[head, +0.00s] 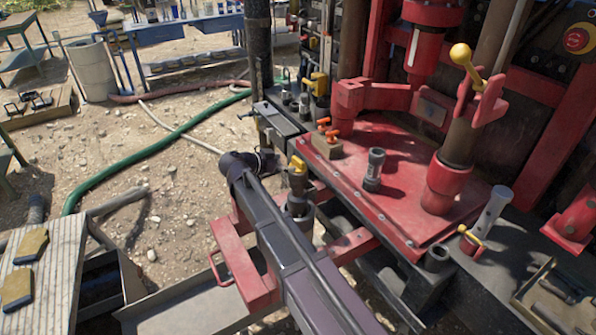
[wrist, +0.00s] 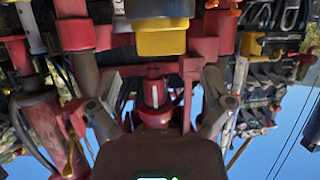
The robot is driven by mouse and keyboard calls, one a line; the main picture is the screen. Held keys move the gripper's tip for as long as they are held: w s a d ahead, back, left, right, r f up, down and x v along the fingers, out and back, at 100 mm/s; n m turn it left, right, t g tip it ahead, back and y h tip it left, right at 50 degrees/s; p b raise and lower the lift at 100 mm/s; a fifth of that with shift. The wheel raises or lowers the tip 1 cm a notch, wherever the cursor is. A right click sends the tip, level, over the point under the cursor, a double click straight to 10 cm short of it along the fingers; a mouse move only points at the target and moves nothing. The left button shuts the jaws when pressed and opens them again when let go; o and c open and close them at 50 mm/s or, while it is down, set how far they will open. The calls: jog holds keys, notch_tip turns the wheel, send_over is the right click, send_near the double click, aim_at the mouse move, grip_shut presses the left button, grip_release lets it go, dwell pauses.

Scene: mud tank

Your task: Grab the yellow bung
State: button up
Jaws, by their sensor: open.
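A small yellow-topped piece (head: 297,168) sits on a grey metal fitting beside the dark beam in the head view; it may be the yellow bung, but I cannot be sure. I cannot make out my gripper in the head view.
A red deck (head: 400,210) carries a dark upright cylinder (head: 374,170) and orange-handled fittings. A yellow ball-ended lever (head: 462,55) stands above it. A plank table (head: 50,275) with yellow-and-black pads is at left. A green hose (head: 140,160) crosses open gravel.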

aim_at(296, 162)
jog(key=shift+w+d, duration=0.1)
jog(key=shift+d, duration=0.05)
jog(key=shift+b+x, duration=1)
jog(key=shift+x, duration=1.6)
jog(key=shift+c, duration=0.2)
jog(key=c, duration=0.9)
